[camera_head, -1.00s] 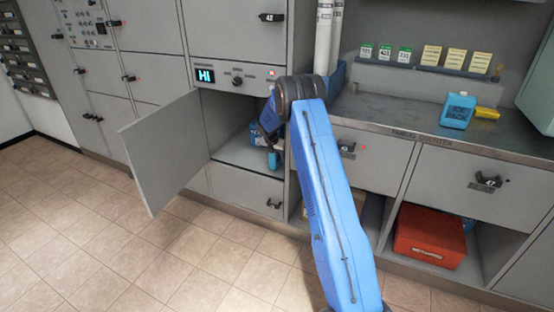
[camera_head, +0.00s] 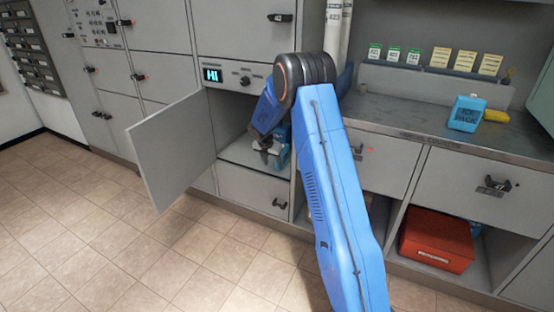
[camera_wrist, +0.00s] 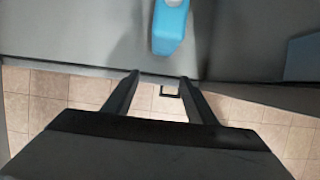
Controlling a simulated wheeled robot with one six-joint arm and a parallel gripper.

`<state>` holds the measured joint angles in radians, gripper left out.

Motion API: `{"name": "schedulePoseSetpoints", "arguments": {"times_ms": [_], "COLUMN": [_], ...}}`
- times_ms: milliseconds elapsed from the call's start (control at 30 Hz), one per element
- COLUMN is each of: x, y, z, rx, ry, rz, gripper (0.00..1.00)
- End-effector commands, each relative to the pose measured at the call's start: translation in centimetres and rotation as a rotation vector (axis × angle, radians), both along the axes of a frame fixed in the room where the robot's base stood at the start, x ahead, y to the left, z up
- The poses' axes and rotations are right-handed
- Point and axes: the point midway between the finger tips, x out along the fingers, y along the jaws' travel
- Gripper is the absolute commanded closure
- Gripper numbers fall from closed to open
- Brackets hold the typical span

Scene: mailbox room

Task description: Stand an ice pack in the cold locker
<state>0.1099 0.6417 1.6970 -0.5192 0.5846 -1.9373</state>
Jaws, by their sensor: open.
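The cold locker (camera_head: 230,111) has a lit "HI" display above its opening, and its door (camera_head: 170,150) stands open to the left. A blue ice pack (camera_wrist: 171,27) is on the locker's grey floor in the wrist view, apart from my fingers. In the head view only a bit of blue (camera_head: 283,156) shows behind my gripper. My gripper (camera_head: 264,152) is open and empty at the locker's mouth; in the wrist view its fingers (camera_wrist: 159,78) sit over the front edge. A second blue ice pack (camera_head: 467,113), labelled "ICE PACK", stands on the counter.
A steel counter (camera_head: 400,118) runs to the right, with a yellow item (camera_head: 496,116) beside the second pack and cards on a ledge (camera_head: 430,80) behind. A red box (camera_head: 437,238) sits in an open bay below. The tiled floor (camera_head: 150,255) in front is clear.

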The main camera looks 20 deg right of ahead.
Motion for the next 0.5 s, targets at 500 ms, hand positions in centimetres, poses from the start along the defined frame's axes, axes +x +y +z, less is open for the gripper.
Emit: {"name": "schedulePoseSetpoints", "arguments": {"times_ms": [500], "x": [-5.5], "y": [2.8], "z": [7.7], "rx": [0.071], "ry": [-0.091], "rz": [-0.219], "gripper": [0.49]}}
